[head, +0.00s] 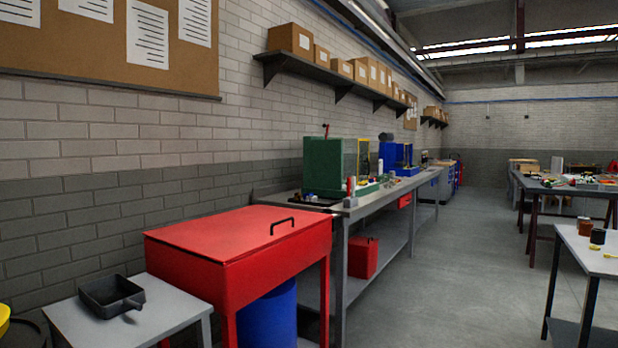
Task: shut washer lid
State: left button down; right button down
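The red washer (272,278) stands on red legs against the wall, left of centre. Its red lid (220,236) lies down over the tub, with no open gap that I can see along the near edges. A black bar handle (282,225) sits on the lid near its right side. The inside of the tub is hidden. Neither of my grippers is in view.
A blue drum (268,318) stands under the washer. A small grey table (68,322) with a black pan (110,296) is at its left. A long workbench (352,207) runs behind it. The floor (450,280) at right is clear up to other tables.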

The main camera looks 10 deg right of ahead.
aim_at(227, 238)
jog(key=z, duration=0.55)
jog(key=i, duration=0.7)
jog(key=z, duration=0.35)
jog(key=i, duration=1.1)
jog(key=u, duration=1.05)
jog(key=i, duration=0.8)
jog(key=u, duration=0.75)
